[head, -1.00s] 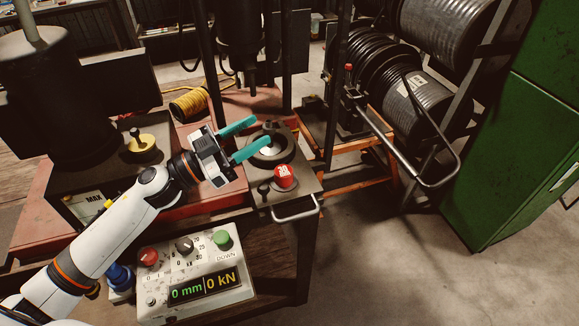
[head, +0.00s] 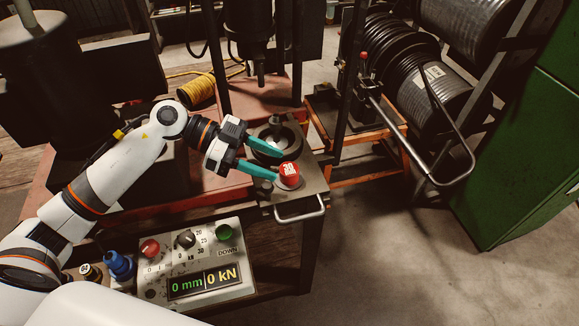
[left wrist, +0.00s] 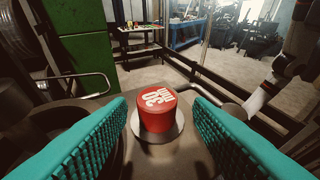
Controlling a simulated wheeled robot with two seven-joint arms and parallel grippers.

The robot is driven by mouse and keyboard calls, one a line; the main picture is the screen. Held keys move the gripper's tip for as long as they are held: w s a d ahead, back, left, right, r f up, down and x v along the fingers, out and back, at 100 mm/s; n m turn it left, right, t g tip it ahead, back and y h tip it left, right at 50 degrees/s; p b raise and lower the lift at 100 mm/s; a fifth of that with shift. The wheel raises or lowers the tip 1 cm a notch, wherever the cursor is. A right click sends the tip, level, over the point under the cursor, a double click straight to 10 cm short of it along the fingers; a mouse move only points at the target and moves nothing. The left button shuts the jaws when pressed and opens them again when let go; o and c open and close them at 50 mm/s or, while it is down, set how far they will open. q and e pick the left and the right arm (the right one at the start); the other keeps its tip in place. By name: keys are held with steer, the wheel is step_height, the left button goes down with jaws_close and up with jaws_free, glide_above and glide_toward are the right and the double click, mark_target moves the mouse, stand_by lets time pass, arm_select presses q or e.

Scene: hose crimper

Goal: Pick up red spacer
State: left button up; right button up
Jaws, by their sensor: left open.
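The red spacer (head: 289,175) is a short red cylinder with white "30 mm" lettering on top. It stands upright on a small round base on the metal plate at the right end of the bench. In the left wrist view the spacer (left wrist: 156,109) sits between and just ahead of the two teal fingers. My left gripper (head: 268,162) is open and empty, its fingers pointing at the spacer. I cannot tell if either finger touches it. My right gripper is not in view.
A dark round press die (head: 270,143) lies just behind the fingers. A metal handle (head: 299,213) juts from the plate's front edge. The control box (head: 195,262) with red and green buttons stands at the front. Hose reels (head: 440,85) and a green cabinet (head: 525,160) are to the right.

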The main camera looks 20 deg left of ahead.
mark_target(288, 168)
arm_select(q)
steer(key=p+x, duration=0.2)
steer(key=x, duration=0.2)
steer(key=shift+w+d+p, duration=0.2)
steer(key=shift+d+p, duration=0.05)
steer(key=shift+p, duration=0.05)
steer(key=shift+d+f, duration=0.2)
steer(key=shift+d, duration=0.1)
steer(key=shift+a, duration=0.1)
steer(key=shift+c, duration=0.5)
steer(key=c, duration=0.8)
